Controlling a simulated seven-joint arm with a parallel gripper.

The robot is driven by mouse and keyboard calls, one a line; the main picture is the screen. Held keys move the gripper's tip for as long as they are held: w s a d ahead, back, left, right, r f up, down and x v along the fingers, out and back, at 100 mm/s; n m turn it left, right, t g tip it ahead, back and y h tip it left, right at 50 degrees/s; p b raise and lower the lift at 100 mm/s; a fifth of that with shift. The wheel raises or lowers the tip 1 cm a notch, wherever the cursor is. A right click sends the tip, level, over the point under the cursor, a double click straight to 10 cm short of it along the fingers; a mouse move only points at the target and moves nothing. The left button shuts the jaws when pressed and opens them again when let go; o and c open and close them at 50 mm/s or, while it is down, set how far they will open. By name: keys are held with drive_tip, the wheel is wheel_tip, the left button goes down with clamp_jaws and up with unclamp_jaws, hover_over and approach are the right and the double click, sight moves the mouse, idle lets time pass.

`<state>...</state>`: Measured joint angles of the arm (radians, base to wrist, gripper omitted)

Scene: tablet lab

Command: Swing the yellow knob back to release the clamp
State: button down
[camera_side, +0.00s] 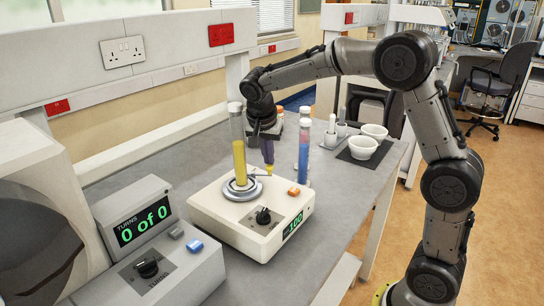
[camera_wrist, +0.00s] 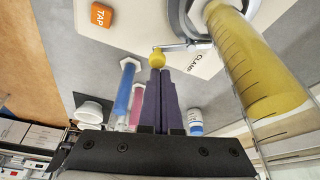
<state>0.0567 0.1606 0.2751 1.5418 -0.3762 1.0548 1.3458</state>
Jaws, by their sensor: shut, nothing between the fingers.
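The small yellow knob (camera_side: 269,170) sits at the end of a thin metal lever, beside the clamp ring (camera_side: 243,188) on the cream tapping machine (camera_side: 218,212). A tall clear cylinder (camera_side: 239,158) with yellow powder stands upright in the ring. In the wrist view the knob (camera_wrist: 158,57) is just beyond my fingertips, and its lever (camera_wrist: 180,46) runs right to the ring, near the word CLAMP. My gripper (camera_side: 268,163) points down, its purple fingers shut and empty. In the wrist view the fingertips (camera_wrist: 157,72) look very close to the knob; I cannot tell if they touch.
An orange TAP button (camera_side: 294,191) and a black dial (camera_side: 263,215) are on the machine's top. A tube with blue contents (camera_side: 304,150) stands close behind. A control box (camera_side: 150,245) reading "0 of 0" is at left. White bowls (camera_side: 363,147) sit on a dark mat.

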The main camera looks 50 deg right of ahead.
drive_tip(key=shift+w, duration=0.2)
drive_tip(key=d, duration=0.4)
drive_tip(key=w+v, duration=0.1)
drive_tip(key=v, duration=0.9)
drive_tip(key=shift+a+r, duration=0.2)
drive_tip(key=shift+r, duration=0.2)
drive_tip(key=shift+w, duration=0.15)
